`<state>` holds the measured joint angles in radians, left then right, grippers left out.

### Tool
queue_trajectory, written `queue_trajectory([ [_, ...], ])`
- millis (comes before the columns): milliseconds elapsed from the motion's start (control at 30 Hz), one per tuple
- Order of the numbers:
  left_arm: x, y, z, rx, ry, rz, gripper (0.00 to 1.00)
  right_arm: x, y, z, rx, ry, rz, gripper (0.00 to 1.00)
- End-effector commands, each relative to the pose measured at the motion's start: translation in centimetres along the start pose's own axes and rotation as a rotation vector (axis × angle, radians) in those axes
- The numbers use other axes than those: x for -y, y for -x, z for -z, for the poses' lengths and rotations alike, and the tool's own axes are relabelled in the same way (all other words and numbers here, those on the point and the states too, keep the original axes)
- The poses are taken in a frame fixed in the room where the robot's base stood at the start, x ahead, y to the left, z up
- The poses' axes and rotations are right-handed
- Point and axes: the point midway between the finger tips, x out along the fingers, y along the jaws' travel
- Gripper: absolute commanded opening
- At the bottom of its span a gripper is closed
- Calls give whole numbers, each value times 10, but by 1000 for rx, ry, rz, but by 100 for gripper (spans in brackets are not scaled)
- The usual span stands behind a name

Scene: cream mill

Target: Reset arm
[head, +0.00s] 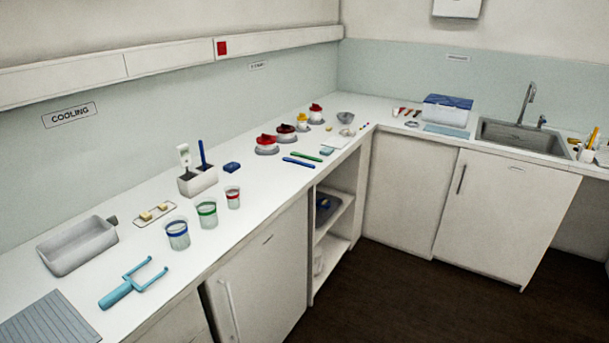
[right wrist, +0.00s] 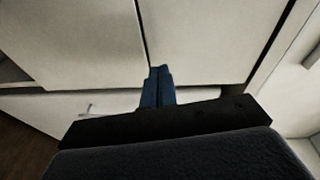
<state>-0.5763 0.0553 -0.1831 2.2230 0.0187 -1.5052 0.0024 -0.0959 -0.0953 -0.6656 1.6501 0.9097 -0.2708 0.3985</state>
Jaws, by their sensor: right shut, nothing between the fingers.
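My right gripper (right wrist: 158,86) shows in the right wrist view. Its two blue fingers are pressed together with nothing between them. It points at pale cabinet fronts (right wrist: 80,50) and touches nothing that I can see. Neither gripper shows in the head view, and my left gripper is in no view.
An L-shaped white counter (head: 150,290) holds a grey tray (head: 78,245), a light blue fork-shaped tool (head: 130,284), several banded cups (head: 207,214), a blue-lidded box (head: 447,110) and a sink (head: 520,137). An open shelf (head: 335,225) is below. The dark floor (head: 400,290) is clear.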

Motion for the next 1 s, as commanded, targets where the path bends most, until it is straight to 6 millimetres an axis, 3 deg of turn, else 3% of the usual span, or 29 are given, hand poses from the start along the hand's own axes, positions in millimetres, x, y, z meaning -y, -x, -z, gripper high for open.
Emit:
queue_trajectory([
  [133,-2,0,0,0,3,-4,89,-5,5,-26,169,182,-80,0],
  [233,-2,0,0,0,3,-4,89,-4,15,-29,275,336,-142,0],
  [367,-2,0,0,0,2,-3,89,-7,40,-8,383,536,-253,0],
  [467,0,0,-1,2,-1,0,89,-18,73,19,450,667,-372,0],
  [700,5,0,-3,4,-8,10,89,-58,197,86,559,819,-732,0],
  [1000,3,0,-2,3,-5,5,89,-97,371,133,535,772,-1099,0],
])
